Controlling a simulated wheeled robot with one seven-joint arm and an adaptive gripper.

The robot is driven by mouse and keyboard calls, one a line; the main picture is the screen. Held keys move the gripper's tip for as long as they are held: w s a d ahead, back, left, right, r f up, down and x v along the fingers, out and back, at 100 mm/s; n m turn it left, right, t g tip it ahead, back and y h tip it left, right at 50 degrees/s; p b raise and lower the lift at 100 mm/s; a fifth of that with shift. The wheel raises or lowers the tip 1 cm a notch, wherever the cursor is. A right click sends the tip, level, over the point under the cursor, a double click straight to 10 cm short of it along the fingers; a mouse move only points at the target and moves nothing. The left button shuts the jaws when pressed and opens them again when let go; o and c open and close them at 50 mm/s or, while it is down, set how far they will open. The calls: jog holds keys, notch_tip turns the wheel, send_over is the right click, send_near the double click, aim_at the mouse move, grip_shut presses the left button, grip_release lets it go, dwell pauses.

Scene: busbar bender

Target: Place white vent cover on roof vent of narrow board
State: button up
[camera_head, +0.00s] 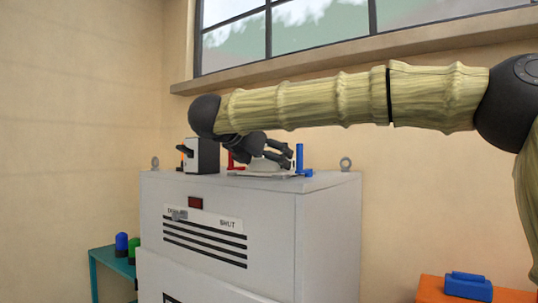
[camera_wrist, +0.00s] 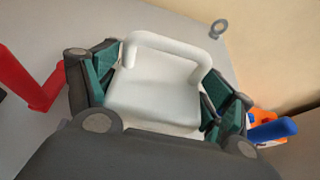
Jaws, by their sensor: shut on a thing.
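The white vent cover (camera_wrist: 158,85), a pale block with a raised loop handle, lies between my gripper's fingers in the wrist view. My gripper (camera_wrist: 158,92) is shut on it, with green-lined pads at its left and right sides. In the head view my gripper (camera_head: 272,152) is low over the top of the grey cabinet (camera_head: 322,184), and the cover (camera_head: 260,166) shows partly below the fingers. The roof vent is hidden, so I cannot tell whether the cover touches it.
A red post (camera_head: 236,158) and a blue post (camera_head: 299,160) stand close on either side of my gripper. A black-and-white box (camera_head: 202,156) stands left on the roof. Lifting eyes (camera_head: 345,163) rise at the edges. An orange table (camera_head: 430,290) is at lower right.

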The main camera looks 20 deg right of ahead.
jog(key=shift+w+f, duration=0.1)
jog(key=shift+w, duration=0.05)
jog(key=shift+d+f, duration=0.1)
jog(key=shift+d, duration=0.05)
jog(key=o, duration=1)
jog(key=shift+r, duration=0.25)
jog(key=shift+s+a+f, duration=0.1)
jog(key=shift+s+a, duration=0.15)
jog(key=shift+a, duration=0.05)
jog(key=b+v, duration=0.5)
jog(key=v, duration=0.6)
jog(key=shift+s+a+r+b, duration=0.15)
jog(key=shift+r+b, duration=0.2)
jog(key=shift+b, duration=0.05)
